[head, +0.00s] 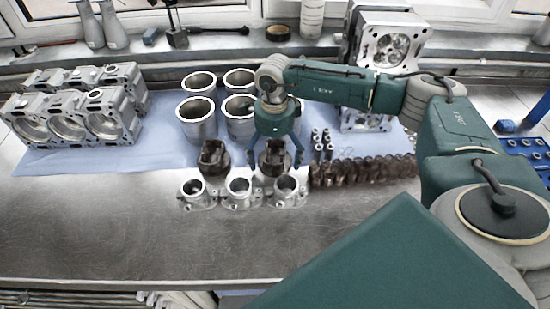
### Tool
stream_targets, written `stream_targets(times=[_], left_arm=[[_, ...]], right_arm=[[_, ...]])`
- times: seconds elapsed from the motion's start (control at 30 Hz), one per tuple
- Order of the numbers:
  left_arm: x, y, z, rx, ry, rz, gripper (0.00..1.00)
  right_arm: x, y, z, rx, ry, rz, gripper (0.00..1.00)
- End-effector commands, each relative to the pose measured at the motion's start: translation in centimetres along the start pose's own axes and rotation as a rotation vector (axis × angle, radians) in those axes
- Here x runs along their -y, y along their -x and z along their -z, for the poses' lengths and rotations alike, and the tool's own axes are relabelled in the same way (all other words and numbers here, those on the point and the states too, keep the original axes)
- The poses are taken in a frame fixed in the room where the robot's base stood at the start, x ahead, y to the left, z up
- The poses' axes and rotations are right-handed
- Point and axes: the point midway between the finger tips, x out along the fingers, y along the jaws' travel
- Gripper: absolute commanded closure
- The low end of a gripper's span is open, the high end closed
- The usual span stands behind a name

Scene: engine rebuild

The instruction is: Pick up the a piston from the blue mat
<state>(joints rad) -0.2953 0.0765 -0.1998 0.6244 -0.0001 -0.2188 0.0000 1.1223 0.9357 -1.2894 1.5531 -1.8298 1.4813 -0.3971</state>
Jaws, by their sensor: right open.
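Two dark brown pistons stand side by side near the front edge of the blue mat (150,157): a left piston (213,158) and a right piston (273,158). My right gripper (277,164) points down over the right piston, its fingers open on either side of it. Whether the fingers touch the piston cannot be told. The gripper hides part of the right piston's top. My left gripper is not in view.
Silver ring-ended parts (239,190) stand just in front of the pistons. Metal cylinder liners (197,120) stand behind. A dark crankshaft (365,171) and small bolts (321,138) lie to the right, an engine block (75,110) to the left. The front bench (110,235) is clear.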

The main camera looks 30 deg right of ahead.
Motion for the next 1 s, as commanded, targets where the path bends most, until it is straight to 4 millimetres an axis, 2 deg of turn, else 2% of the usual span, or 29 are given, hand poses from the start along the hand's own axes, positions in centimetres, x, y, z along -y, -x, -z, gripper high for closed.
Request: stream_targets(times=[0.1, 0.4, 0.43, 0.77, 0.87, 1.0], left_arm=[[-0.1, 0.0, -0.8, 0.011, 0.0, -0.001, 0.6], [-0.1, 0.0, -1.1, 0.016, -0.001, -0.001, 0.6], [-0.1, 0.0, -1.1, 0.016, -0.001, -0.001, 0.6], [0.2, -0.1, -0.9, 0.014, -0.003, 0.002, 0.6], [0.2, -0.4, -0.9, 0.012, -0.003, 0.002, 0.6], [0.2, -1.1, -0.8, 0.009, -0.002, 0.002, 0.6]], right_arm=[[0.0, 0.0, 0.0, 0.0, 0.0, 0.0, 0.03], [0.0, 0.0, 0.0, 0.001, 0.001, 0.0, 0.63], [0.0, 0.0, 0.0, 0.001, 0.001, 0.0, 0.67], [0.1, 0.5, -0.1, 0.003, 0.001, 0.003, 0.67], [0.1, 1.2, -0.1, 0.004, 0.0, 0.004, 0.67], [0.1, 3.1, -0.1, 0.005, 0.001, 0.006, 0.67]])
